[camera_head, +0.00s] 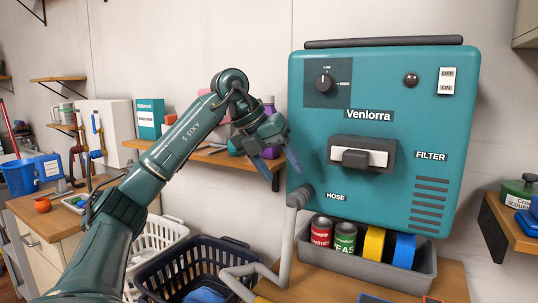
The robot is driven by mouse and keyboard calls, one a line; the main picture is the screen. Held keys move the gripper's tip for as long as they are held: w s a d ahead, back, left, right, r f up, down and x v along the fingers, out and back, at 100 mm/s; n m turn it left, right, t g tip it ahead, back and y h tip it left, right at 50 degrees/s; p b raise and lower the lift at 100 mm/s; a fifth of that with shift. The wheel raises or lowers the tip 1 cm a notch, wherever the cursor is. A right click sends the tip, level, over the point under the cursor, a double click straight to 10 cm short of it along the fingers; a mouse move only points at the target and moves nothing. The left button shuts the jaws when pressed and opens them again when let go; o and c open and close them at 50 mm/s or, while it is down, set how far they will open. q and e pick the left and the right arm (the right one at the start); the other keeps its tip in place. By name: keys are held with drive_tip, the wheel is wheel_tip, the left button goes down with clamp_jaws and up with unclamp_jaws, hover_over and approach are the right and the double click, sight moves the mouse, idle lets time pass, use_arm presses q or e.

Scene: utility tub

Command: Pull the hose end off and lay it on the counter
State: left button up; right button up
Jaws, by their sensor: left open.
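A grey hose (287,243) rises from below and bends up to the lower left side of a teal machine (410,115) marked Venlorra. The hose end (301,195) is a darker grey cuff, seated against the machine beside the HOSE label. My left gripper (278,163) is open and empty, fingers pointing down, above and left of the hose end in the picture and apart from it. A wooden counter (309,279) lies below the machine. My right gripper is not in view.
A grey bin (423,265) with cans and blue and yellow items stands on the counter under the machine. A dark laundry basket (165,272) and a white basket (154,236) are at lower left. A wall shelf (205,153) is behind my left arm.

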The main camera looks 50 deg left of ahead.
sight(292, 194)
use_arm(q)
drive_tip(key=x, duration=0.6)
drive_tip(key=shift+f, duration=0.1)
drive_tip(key=shift+w+d+f, duration=0.1)
drive_tip(key=shift+w+f, duration=0.35)
drive_tip(key=shift+f, duration=0.15)
drive_tip(key=c, duration=1.1)
drive_tip(key=shift+b, duration=0.3)
drive_tip(key=shift+s, duration=0.15)
drive_tip(key=shift+s+d+b, duration=0.2)
drive_tip(key=shift+s+b, duration=0.15)
drive_tip(key=shift+s, duration=0.15)
drive_tip(key=shift+s, duration=0.15)
drive_tip(key=shift+s+d+b, duration=0.3)
drive_tip(key=shift+s+b, duration=0.2)
drive_tip(key=shift+s, duration=0.4)
drive_tip(key=shift+s+d+b, duration=0.3)
drive_tip(key=shift+s+b, duration=0.15)
drive_tip(key=shift+s, duration=0.45)
